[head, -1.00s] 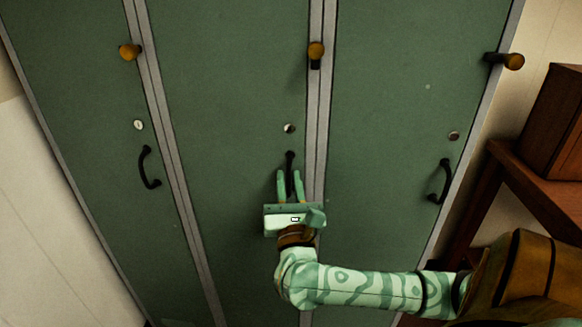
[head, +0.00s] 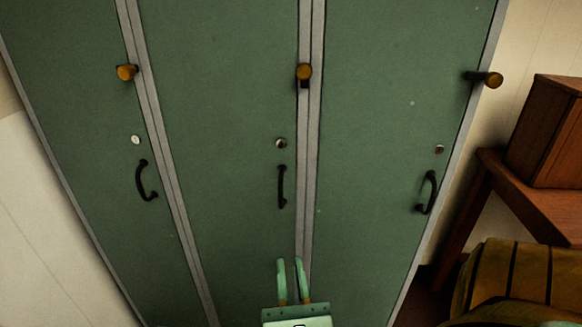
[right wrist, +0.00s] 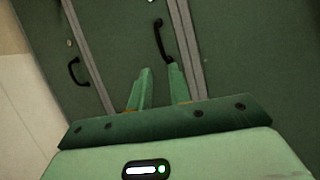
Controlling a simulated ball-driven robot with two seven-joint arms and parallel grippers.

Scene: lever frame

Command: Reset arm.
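My right gripper (head: 291,268) is at the bottom of the head view, in front of the green locker doors and below the middle black handle (head: 282,186). Its two pale green fingers stand a little apart with nothing between them. The right wrist view also shows the fingers (right wrist: 160,72) apart and empty, with the black handle (right wrist: 162,40) beyond them and not touched. My left gripper is in neither view.
Green lockers carry a left handle (head: 145,181), a right handle (head: 427,192) and yellow-ended knobs, such as the middle one (head: 304,73). A brown wooden table (head: 530,195) with a wooden box (head: 555,135) stands at the right.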

